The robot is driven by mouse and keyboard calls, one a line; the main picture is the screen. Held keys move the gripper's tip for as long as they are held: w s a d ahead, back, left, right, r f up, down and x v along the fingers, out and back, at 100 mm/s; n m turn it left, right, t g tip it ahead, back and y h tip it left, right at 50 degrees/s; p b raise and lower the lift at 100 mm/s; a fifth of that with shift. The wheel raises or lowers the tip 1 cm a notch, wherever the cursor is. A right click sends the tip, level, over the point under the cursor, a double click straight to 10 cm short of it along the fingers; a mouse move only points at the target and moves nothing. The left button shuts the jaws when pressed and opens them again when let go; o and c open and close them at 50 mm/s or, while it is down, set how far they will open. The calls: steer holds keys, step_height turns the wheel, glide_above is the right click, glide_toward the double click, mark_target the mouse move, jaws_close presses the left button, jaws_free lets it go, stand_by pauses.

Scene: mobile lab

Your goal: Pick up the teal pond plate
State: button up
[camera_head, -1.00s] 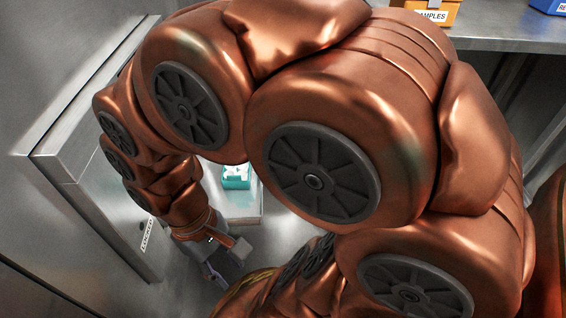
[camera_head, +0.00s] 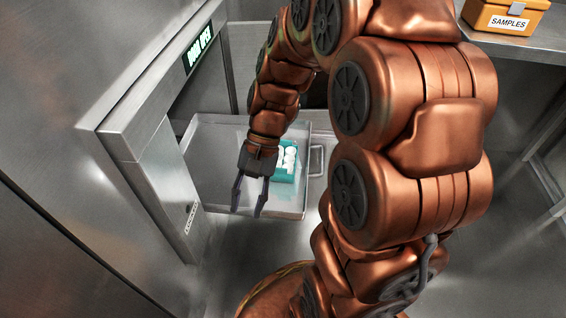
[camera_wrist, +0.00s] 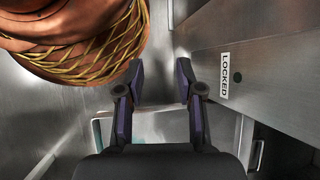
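The teal pond plate (camera_head: 286,160) is a small teal tray-like block with white round pieces on top. It sits inside an open metal drawer (camera_head: 212,160), towards its right side, partly hidden behind my wrist. My gripper (camera_head: 249,212) points down in front of the plate, fingers spread and empty, apart from it. In the wrist view my gripper (camera_wrist: 160,75) is also open with nothing between the fingers. There a thin teal sliver, likely the plate (camera_wrist: 97,131), shows behind the left finger; most of it is hidden.
The drawer has a handle (camera_head: 316,160) on its right. A steel cabinet (camera_head: 150,150) with a "LOCKED" label (camera_head: 190,218) and a lit door sign (camera_head: 199,46) stands left. An orange "SAMPLES" box (camera_head: 507,18) is on a shelf at top right. Floor below the gripper looks clear.

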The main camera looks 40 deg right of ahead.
steer(key=w+d+f+m+t+y, duration=0.25)
steer(key=w+d+m, duration=0.35)
steer(key=w, duration=0.3)
steer(key=m+t+y, duration=0.3)
steer(key=m+t, duration=0.4)
steer(key=m, duration=0.1)
glide_above(288, 141)
steer(key=s+a, duration=0.4)
steer(key=s, duration=0.1)
steer(key=shift+g+h, duration=0.25)
step_height(288, 141, down, 5)
steer(key=shift+s+f, duration=0.1)
steer(key=d+f+m+t, duration=0.1)
steer(key=d, duration=0.2)
steer(key=d+f+m+t, duration=0.1)
steer(key=d+m, duration=0.1)
steer(key=d, duration=0.1)
steer(key=d+f+m+t+h, duration=0.1)
steer(key=d+f, duration=0.1)
steer(key=d, duration=0.2)
steer(key=shift+m, duration=0.4)
steer(key=shift+f+b, duration=0.1)
steer(key=shift+b, duration=0.2)
steer(key=shift+b+x, duration=0.7)
steer(key=shift+x, duration=0.85)
steer(key=shift+b+x, duration=1.2)
steer(key=shift+x, duration=1)
